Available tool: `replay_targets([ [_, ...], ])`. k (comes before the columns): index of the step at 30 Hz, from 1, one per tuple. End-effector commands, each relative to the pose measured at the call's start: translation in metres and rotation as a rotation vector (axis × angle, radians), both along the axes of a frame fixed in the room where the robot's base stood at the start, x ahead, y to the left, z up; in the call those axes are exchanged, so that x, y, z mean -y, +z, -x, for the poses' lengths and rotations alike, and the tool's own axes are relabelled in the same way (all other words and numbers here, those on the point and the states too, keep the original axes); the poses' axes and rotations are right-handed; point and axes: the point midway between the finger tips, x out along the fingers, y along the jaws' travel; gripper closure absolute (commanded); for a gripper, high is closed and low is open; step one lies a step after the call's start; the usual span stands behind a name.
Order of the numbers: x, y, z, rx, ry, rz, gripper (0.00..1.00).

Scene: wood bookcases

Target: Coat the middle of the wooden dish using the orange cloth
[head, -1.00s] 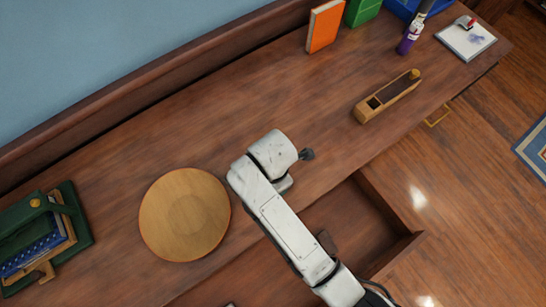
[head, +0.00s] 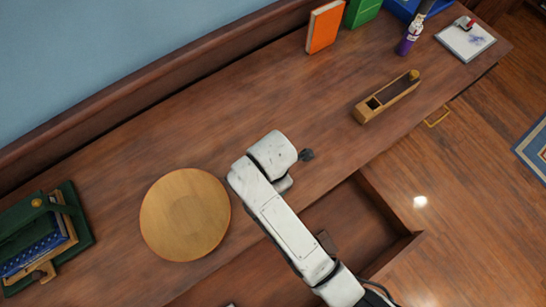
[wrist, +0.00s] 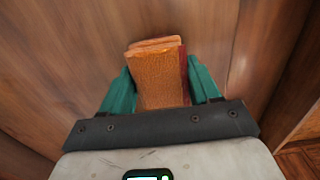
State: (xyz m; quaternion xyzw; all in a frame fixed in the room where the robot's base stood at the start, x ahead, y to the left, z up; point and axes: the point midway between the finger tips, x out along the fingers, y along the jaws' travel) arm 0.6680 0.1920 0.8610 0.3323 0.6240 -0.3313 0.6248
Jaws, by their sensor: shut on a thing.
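The wooden dish (head: 160,215) is round and light tan, with a slightly marked circle in its middle. It lies on the brown desk top at the lower left of the head view, left of my arm and apart from it. In the wrist view my gripper (wrist: 159,88) has teal fingers shut on the folded orange cloth (wrist: 160,75), which has a dark red strip along its right side. The cloth is held over a wood surface; whether it touches is unclear. In the head view my arm hides the fingers and the cloth.
An open drawer (head: 408,243) juts from the desk front under my arm. A wooden block plane (head: 388,97), orange book (head: 324,27), purple bottle (head: 404,46) and white pad (head: 465,41) stand right. Desk behind the dish is clear.

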Motion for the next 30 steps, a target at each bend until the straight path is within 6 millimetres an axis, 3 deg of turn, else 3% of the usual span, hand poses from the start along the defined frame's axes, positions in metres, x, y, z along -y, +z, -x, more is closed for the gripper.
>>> replay_targets([
  [8, 0.001, 0.002, 0.001, -0.004, 0.0, 0.001, 0.63],
  [30, 0.0, 0.058, 0.0, 0.0, 0.0, -0.001, 0.63],
])
